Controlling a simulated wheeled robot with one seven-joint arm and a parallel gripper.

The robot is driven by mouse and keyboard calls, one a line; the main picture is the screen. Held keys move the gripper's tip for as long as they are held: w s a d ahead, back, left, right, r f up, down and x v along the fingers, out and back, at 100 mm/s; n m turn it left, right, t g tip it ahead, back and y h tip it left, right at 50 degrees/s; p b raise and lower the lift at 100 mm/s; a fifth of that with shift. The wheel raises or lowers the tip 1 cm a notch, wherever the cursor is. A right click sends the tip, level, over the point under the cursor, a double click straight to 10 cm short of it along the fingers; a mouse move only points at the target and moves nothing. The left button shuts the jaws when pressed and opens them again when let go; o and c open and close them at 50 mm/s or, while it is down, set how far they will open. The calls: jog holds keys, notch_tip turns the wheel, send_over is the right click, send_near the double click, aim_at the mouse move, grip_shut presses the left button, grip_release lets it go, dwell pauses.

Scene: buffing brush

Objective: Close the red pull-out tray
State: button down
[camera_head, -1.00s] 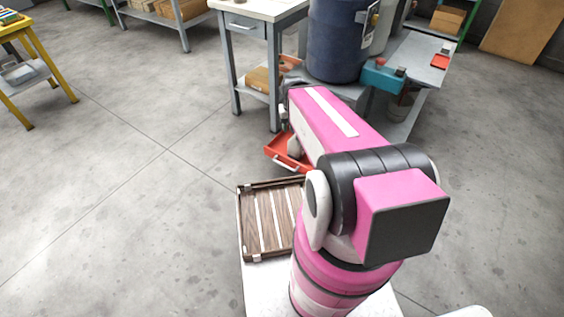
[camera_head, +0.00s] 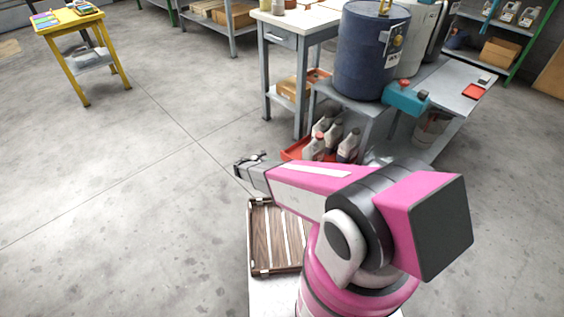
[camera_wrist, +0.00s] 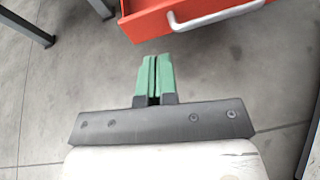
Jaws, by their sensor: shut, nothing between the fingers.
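The red pull-out tray (camera_head: 290,153) sticks out low under the grey drum stand, with several grey-white bottles (camera_head: 333,138) standing in it. My pink arm hides its near front in the head view. In the wrist view the red tray front (camera_wrist: 150,22) shows at the top with its silver bar handle (camera_wrist: 215,16). My gripper (camera_head: 243,167) is to the left of the tray in the head view. In the wrist view its green fingers (camera_wrist: 153,62) are together and empty, apart from the tray, with floor between them and its front.
A blue drum (camera_head: 368,60) stands on the grey stand above the tray. A teal box (camera_head: 405,98) is to its right. A grey workbench (camera_head: 282,38) stands behind. A slatted wooden rack (camera_head: 262,240) lies beside my arm.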

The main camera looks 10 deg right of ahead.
notch_tip(320, 180, down, 2)
jog(key=a+n+t, duration=0.1)
jog(key=a+n, duration=0.1)
send_near(286, 156)
jog(key=x, duration=0.6)
jog(key=shift+s+a+f, duration=0.1)
jog(key=shift+f, duration=0.1)
jog(key=shift+w+d, duration=0.4)
jog(key=shift+d, duration=0.2)
jog(key=w+d, duration=0.6)
jog(key=d, duration=0.1)
jog(key=w+d, duration=0.5)
jog(key=d, duration=0.3)
jog(key=w+d, duration=0.6)
jog(key=d, duration=0.2)
jog(key=shift+w+d, duration=0.25)
jog(key=shift+w, duration=0.05)
jog(key=shift+w+d, duration=0.1)
jog(key=v, duration=0.9)
jog(key=f+v, duration=0.1)
jog(key=v, duration=0.4)
jog(key=shift+s+a, duration=0.25)
jog(key=shift+s, duration=0.2)
